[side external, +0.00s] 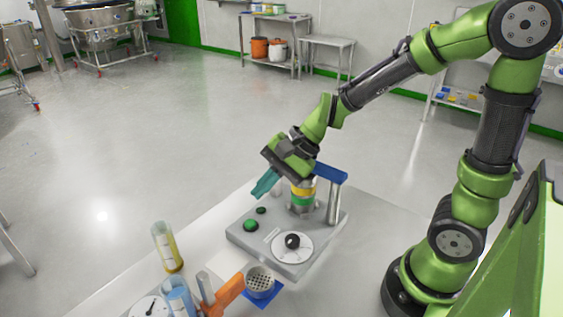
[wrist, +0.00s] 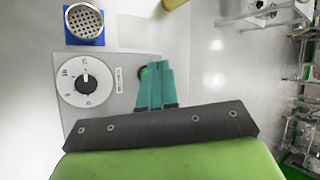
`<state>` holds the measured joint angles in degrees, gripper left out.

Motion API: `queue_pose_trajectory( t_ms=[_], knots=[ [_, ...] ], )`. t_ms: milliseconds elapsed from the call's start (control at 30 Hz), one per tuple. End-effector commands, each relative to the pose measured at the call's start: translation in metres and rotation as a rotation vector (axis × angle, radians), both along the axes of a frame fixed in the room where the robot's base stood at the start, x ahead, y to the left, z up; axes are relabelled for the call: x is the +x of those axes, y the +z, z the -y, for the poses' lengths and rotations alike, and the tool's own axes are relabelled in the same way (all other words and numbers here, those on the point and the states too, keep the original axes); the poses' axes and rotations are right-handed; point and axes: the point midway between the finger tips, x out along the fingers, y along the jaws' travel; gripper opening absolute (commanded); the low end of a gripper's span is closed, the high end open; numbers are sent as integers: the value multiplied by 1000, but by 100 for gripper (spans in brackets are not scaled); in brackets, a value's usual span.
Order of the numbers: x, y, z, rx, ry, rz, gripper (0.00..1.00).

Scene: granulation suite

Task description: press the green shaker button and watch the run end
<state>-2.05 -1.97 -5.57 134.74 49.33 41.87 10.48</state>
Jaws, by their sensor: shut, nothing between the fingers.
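The grey shaker base (side external: 240,238) stands on the pale bench. Its large green button (side external: 251,226) sits at the left corner of the panel, with a smaller dark green button or lamp (side external: 262,210) behind it. A dial with a black knob (side external: 292,241) is on the right of the panel; it also shows in the wrist view (wrist: 82,84). A sieve stack with a yellow ring (side external: 302,195) stands at the back under a blue arm (side external: 330,173). My gripper (side external: 260,189), with teal fingers, is shut and empty above the panel. In the wrist view its fingers (wrist: 158,72) mostly hide the buttons.
A perforated sieve cup (side external: 259,279) stands on a blue mat (side external: 266,301) in front of the shaker.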

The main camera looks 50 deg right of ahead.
Motion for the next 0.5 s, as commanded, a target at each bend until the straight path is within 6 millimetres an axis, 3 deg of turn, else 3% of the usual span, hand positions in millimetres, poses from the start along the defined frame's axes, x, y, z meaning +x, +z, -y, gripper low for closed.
queue_pose_trajectory(
  t_ms=[200, 500],
  knots=[
    [32, -6, 5, 148, -242, -52, 0],
    [39, 0, 7, 189, -313, -53, 0]
  ],
)
